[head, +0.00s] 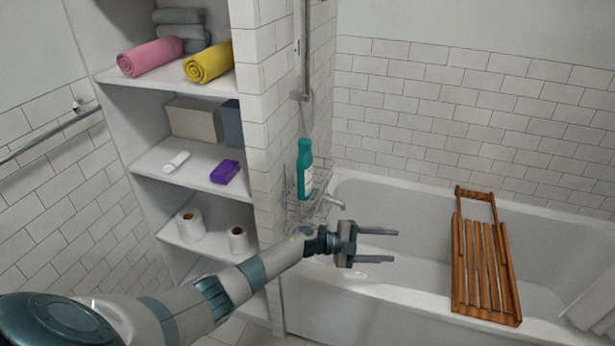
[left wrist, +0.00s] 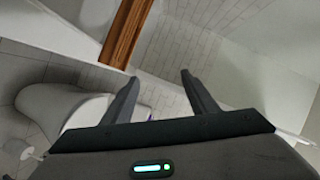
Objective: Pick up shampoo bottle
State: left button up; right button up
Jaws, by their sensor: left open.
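The shampoo bottle (head: 304,170) is teal with a white label band. It stands upright in a wire rack (head: 312,208) on the tiled wall at the near left end of the bathtub. My left gripper (head: 394,246) is in front of the bathtub rim, to the right of and lower than the bottle in the head view. Its two fingers point right, spread apart with nothing between them. In the left wrist view the open fingers (left wrist: 160,80) also show empty, and the bottle is not visible there. My right gripper is in neither view.
A wooden bath rack (head: 484,260) lies across the white bathtub (head: 400,200). Shelves at left hold rolled towels (head: 208,63), boxes (head: 195,120), a purple item (head: 225,171) and paper rolls (head: 190,226).

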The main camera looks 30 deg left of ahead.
pick_arm(q)
notch_tip(320, 180, up, 9)
jog(key=w+m+g, duration=0.2)
jog(key=m+g, duration=0.2)
jog(key=m, duration=0.1)
notch_tip(320, 180, up, 29)
jog(key=m+g+y+b, duration=0.25)
jog(key=y+b, duration=0.25)
jog(key=y, duration=1)
send_over(304, 143)
jog(key=s+d, duration=0.2)
jog(key=s, duration=0.4)
jog(key=shift+w+d+f+m+t, duration=0.1)
jog(key=shift+w+f+m+t, duration=0.15)
jog(key=shift+m+t, duration=0.15)
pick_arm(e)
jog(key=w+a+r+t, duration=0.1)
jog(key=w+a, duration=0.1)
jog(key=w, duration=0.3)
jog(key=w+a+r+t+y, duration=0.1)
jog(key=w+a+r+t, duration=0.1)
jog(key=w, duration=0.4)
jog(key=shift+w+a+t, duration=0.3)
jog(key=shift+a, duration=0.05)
